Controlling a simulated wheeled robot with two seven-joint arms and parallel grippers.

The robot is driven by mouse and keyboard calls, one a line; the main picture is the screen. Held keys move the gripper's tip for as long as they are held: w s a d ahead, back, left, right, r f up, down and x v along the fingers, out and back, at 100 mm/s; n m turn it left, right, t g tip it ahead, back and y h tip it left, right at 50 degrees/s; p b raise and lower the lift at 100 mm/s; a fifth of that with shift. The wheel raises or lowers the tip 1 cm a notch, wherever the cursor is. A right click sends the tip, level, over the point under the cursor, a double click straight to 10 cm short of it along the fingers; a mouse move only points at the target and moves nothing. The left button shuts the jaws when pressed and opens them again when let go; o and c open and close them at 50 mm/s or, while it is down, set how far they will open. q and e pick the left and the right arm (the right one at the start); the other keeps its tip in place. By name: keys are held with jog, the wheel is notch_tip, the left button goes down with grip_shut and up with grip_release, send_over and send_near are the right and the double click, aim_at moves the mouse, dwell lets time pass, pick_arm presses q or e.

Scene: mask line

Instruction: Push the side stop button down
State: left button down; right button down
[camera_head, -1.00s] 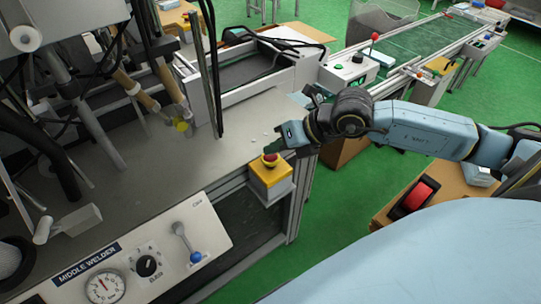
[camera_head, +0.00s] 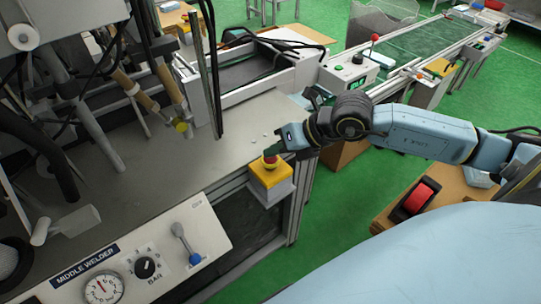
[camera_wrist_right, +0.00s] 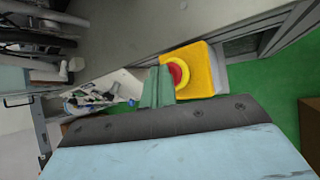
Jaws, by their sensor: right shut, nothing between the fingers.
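The side stop button (camera_head: 270,160) is a red cap on a yellow box (camera_head: 270,177) at the right corner of the grey welder table. In the right wrist view the red button (camera_wrist_right: 177,74) sits in a yellow ring on the yellow box (camera_wrist_right: 204,70). My right gripper (camera_head: 273,151) is shut and empty, its dark green fingertips just above the red cap. In the right wrist view the fingers (camera_wrist_right: 158,86) lie close beside the cap; whether they touch it I cannot tell. My left gripper is not in view.
The welder panel (camera_head: 120,262) with a gauge, knob and blue-tipped lever (camera_head: 194,258) is in front. Hoses and metal arms crowd the left. A control box with a red-knobbed lever (camera_head: 373,38) stands behind. Green floor (camera_head: 340,215) is open to the right.

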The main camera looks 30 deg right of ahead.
aim_at(275, 159)
jog(key=shift+r+p, duration=0.6)
jog(key=shift+r, duration=0.2)
jog(key=shift+r, duration=0.1)
notch_tip(275, 159, up, 5)
jog(key=p, duration=0.3)
jog(key=shift+p, duration=0.4)
